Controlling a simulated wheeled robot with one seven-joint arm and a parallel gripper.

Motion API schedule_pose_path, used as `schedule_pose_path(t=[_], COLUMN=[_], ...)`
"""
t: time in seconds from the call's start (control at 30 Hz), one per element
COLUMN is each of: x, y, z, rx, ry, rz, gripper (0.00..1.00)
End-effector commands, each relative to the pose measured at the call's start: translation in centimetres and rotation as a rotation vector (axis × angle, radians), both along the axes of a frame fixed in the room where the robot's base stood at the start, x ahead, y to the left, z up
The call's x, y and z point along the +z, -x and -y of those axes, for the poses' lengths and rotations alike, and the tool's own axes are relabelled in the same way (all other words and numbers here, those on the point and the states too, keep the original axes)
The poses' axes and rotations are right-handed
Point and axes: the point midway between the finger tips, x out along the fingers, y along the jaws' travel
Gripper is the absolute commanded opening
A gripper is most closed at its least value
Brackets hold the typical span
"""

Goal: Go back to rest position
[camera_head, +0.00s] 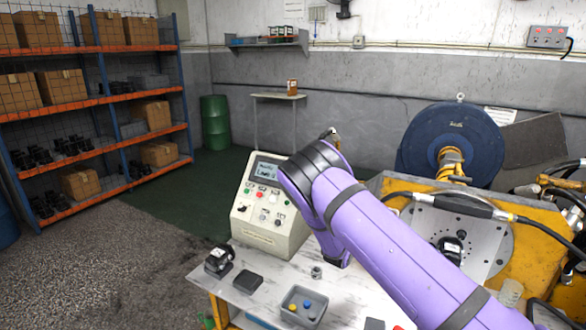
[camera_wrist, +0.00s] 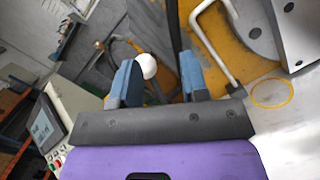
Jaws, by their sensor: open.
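My gripper (camera_wrist: 158,74) shows in the wrist view with its two blue-grey fingers well apart. A white rounded thing shows between the fingers, near the left one; I cannot tell how far behind them it is. In the head view my purple arm reaches up from the lower right, over the white worktable (camera_head: 342,290). Its dark joint is beside the control box (camera_head: 268,205), and the gripper's fingers cannot be made out there. The control box also shows in the wrist view (camera_wrist: 72,105), at the left.
A black motor part (camera_head: 219,262), a dark block (camera_head: 248,281) and a grey tray (camera_head: 303,307) with blue and yellow pieces are on the table. The yellow machine (camera_head: 540,240) with hoses is close on the right. Orange shelves (camera_head: 95,110) stand left; open floor lies between.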

Motion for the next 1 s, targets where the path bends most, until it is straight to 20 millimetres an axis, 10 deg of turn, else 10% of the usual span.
schedule_pose_path(t=[0.5, 1.0], x=[14.5, 23.7], y=[8.7, 20.7], z=[9.1, 12.4], rx=[-0.508, -0.845], ry=[-0.445, -0.926], rz=[0.13, 0.198], gripper=[0.41, 0.41])
